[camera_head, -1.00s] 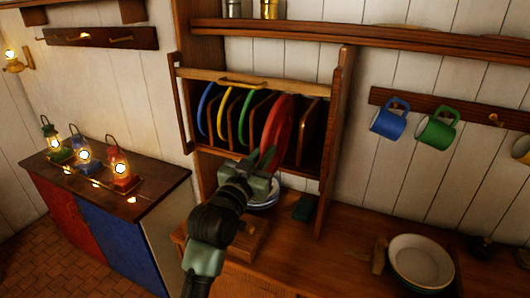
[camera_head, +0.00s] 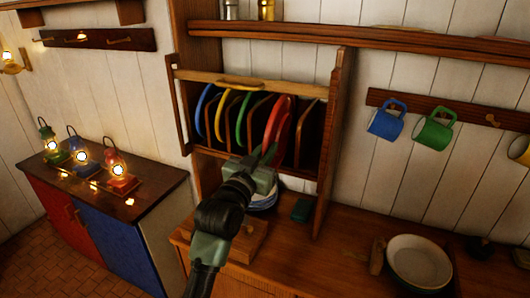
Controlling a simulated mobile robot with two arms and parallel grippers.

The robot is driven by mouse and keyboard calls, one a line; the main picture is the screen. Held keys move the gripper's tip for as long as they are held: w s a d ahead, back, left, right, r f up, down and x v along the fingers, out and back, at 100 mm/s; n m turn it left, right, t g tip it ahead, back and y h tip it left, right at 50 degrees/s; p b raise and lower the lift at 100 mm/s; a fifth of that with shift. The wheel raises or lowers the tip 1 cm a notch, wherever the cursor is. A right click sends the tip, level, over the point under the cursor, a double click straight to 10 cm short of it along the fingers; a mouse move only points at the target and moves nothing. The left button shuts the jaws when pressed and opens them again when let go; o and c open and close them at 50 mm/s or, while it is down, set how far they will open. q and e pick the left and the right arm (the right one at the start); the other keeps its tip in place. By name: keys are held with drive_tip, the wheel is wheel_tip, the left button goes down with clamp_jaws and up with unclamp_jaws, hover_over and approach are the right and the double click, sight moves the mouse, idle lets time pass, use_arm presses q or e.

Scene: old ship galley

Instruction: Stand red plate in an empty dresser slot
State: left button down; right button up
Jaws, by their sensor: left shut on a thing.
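The red plate (camera_head: 279,122) stands on edge, nearly upright, at a slot of the dresser rack (camera_head: 250,86). My left gripper (camera_head: 268,157) is shut on its lower front edge, and the arm comes up from below. A blue plate (camera_head: 204,108), a yellow plate (camera_head: 222,115) and a green plate (camera_head: 241,120) stand in the slots to the left. To the right of the red plate, past a wooden divider (camera_head: 306,134), a slot looks empty. I cannot tell whether the red plate rests on the rack floor. My right gripper is out of view.
Below the rack, stacked bowls (camera_head: 263,202) sit partly behind my arm, with a dark green block (camera_head: 302,210) beside them. A white dish (camera_head: 419,263) lies on the counter at right. Blue (camera_head: 386,122) and green (camera_head: 433,133) mugs hang on the wall. Lit lanterns (camera_head: 118,172) stand at left.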

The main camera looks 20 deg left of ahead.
use_arm(q)
drive_tip(key=shift+w+d, duration=0.1)
drive_tip(key=shift+w, duration=2.35)
drive_tip(key=shift+w+d+b, duration=0.1)
drive_tip(key=shift+w+b, duration=1)
drive_tip(key=shift+w, duration=2.65)
drive_tip(key=shift+f, duration=0.25)
drive_tip(key=shift+w+f+b, duration=0.15)
drive_tip(key=shift+f+b, duration=0.25)
drive_tip(key=shift+b, duration=0.05)
